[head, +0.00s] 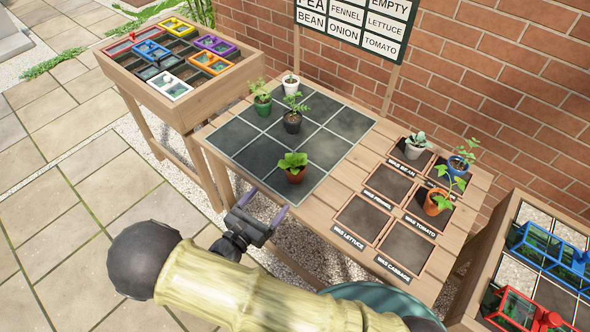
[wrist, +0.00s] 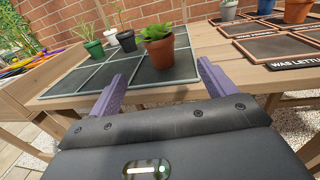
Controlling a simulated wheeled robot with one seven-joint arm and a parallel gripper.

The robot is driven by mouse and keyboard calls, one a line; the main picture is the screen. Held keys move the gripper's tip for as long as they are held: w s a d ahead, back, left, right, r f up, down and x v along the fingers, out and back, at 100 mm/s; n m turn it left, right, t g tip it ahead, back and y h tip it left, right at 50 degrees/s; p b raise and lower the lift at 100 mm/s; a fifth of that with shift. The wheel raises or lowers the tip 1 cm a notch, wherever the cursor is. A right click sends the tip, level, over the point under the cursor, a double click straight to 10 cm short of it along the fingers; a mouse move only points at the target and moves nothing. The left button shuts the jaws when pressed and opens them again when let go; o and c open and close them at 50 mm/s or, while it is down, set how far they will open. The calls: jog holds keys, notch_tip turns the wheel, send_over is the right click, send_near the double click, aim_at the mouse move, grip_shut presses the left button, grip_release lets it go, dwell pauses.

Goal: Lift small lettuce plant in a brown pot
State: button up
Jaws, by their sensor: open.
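The small lettuce plant in a brown pot (head: 294,169) stands upright on the near part of the dark gridded mat (head: 250,159). In the wrist view the lettuce's brown pot (wrist: 160,54) shows ahead, between the fingers' lines and beyond their tips. My gripper (head: 259,209) is at the table's near edge, short of the pot and apart from it. Its two purple fingers are spread wide with nothing between them, as the wrist view (wrist: 162,78) also shows.
A green pot (head: 262,104), a black pot (head: 292,122) and a white pot (head: 290,84) stand farther back on the mat. A sign (head: 355,26) stands behind.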

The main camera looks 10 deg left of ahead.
aim_at(290, 175)
jog(key=p+x, duration=0.1)
jog(key=x, duration=1)
jog(key=x, duration=0.2)
jog(key=p+x, duration=0.1)
jog(key=x, duration=0.1)
jog(key=shift+d+r, duration=0.1)
jog(key=shift+r, duration=0.3)
jog(key=shift+w+d, duration=0.15)
jog(key=shift+w, duration=0.35)
jog(key=shift+c, duration=0.2)
jog(key=c, duration=1.1)
